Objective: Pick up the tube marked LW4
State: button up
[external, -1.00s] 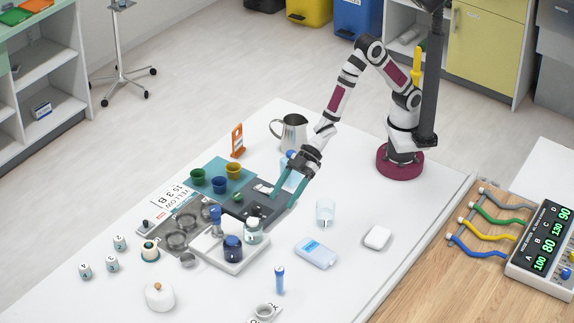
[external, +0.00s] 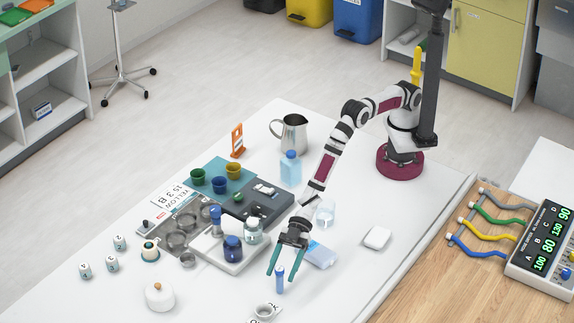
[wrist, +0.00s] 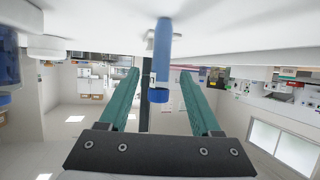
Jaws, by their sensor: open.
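A slim blue tube (external: 280,284) with a darker blue cap stands upright near the front of the white table. It also shows in the wrist view (wrist: 162,45), upside down, with its cap (wrist: 159,96) lower in the picture. No LW4 mark is readable on it. My gripper (external: 282,275) is open with green fingers, one on each side of the tube in the external view. In the wrist view the tube appears between the fingers of my gripper (wrist: 160,74), with gaps on both sides. I cannot tell how deep it sits between them.
A white tray (external: 240,265) with jars stands to the left. A lidded white pot (external: 159,296) and a metal ring (external: 265,311) are near the front. The table right of the tube is clear.

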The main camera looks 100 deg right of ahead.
jog(key=shift+w+a+f, duration=0.1)
jog(key=shift+w+a, duration=0.05)
jog(key=shift+a, duration=0.1)
grip_shut()
dwell(0.3)
